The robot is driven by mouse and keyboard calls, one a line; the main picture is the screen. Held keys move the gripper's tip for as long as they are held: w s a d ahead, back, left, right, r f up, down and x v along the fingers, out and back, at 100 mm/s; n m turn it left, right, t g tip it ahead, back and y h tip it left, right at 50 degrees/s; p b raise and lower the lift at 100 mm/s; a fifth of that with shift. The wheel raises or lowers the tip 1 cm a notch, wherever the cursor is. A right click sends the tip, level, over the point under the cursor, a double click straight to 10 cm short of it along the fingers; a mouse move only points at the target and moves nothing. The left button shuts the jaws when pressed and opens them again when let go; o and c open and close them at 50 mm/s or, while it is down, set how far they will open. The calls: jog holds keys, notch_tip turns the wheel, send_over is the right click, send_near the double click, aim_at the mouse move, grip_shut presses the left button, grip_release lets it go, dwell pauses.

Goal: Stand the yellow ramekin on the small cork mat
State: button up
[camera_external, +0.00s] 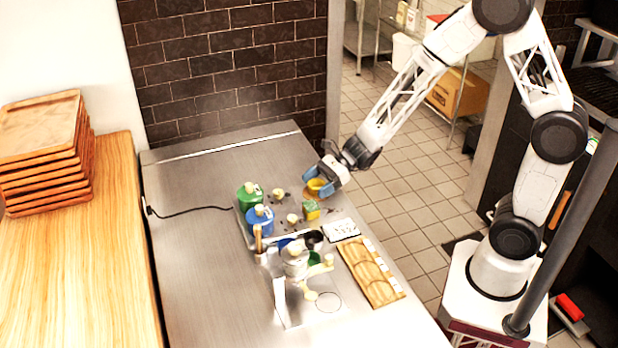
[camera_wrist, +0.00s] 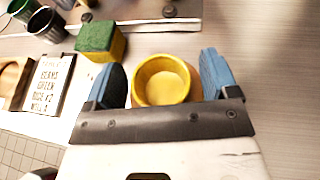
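The yellow ramekin (camera_wrist: 162,80) is upright between the two blue fingers of my gripper (camera_wrist: 165,85) in the wrist view. It also shows as a small yellow cup (camera_external: 317,185) at my gripper (camera_external: 322,180) in the external view. The fingers are spread on either side of it, with a narrow gap visible, so my gripper looks open around it. A tan-brown edge, seemingly the small cork mat (camera_wrist: 197,92), shows just beside and under the ramekin; most of it is hidden. I cannot tell for certain whether the ramekin's base touches it.
A green-and-yellow sponge (camera_wrist: 98,40) lies close to the left finger. A lettered card (camera_wrist: 48,83), dark cups (camera_wrist: 46,24) and a wooden tray (camera_external: 370,272) are nearby. Green (camera_external: 249,196) and blue (camera_external: 260,220) canisters stand on a grey tray. The steel counter's far left is clear.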

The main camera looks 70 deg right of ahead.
jog(key=shift+r, duration=0.15)
jog(key=v, duration=1.2)
dwell(0.6)
jog(key=shift+a, duration=0.1)
dwell(0.5)
jog(key=s+a+r+n+g+h, duration=0.3)
jog(key=s+r+n, duration=0.2)
jog(key=s+n, duration=0.4)
jog(key=s+a+r+n+g+h, duration=0.35)
jog(key=s+r+n, duration=0.25)
jog(key=s+n, duration=0.35)
jog(key=s+d+r+n+t+h, duration=0.1)
jog(key=s+d+r+n+h, duration=0.3)
jog(key=s+n+h, duration=0.1)
jog(key=shift+s+d+r+n, duration=0.35)
jog(key=shift+s+n, duration=0.2)
jog(key=shift+s, duration=0.35)
